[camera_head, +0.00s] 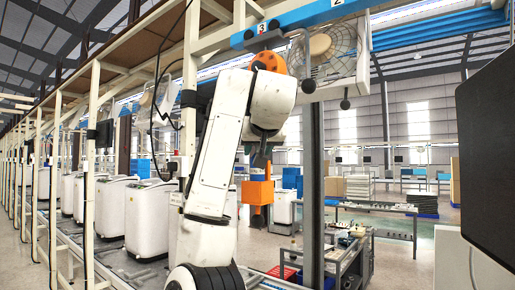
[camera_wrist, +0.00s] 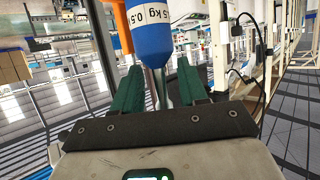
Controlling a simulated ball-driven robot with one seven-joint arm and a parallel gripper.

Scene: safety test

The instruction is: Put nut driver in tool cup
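My gripper (camera_wrist: 159,68) has two green fingers standing apart in the wrist view. A blue cylinder (camera_wrist: 150,28) with a white label reading "kg" and "5.0" fills the space beyond the fingertips. A thin metal shaft (camera_wrist: 162,88) shows below it, between the fingers, with gaps on both sides. Whether this is the nut driver I cannot tell. An orange part (camera_wrist: 121,22) is just left of the blue cylinder. In the head view my gripper (camera_head: 262,158) points down above an orange block (camera_head: 258,190); contact is unclear. I cannot identify the tool cup.
A blue overhead beam (camera_head: 290,22) with a "3" tag runs above my arm. A dark post (camera_head: 313,180) stands right of the orange block. A cart (camera_head: 352,250) with small items and red and blue bins stands low. White machines (camera_head: 150,217) line the left. A dark panel is at right.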

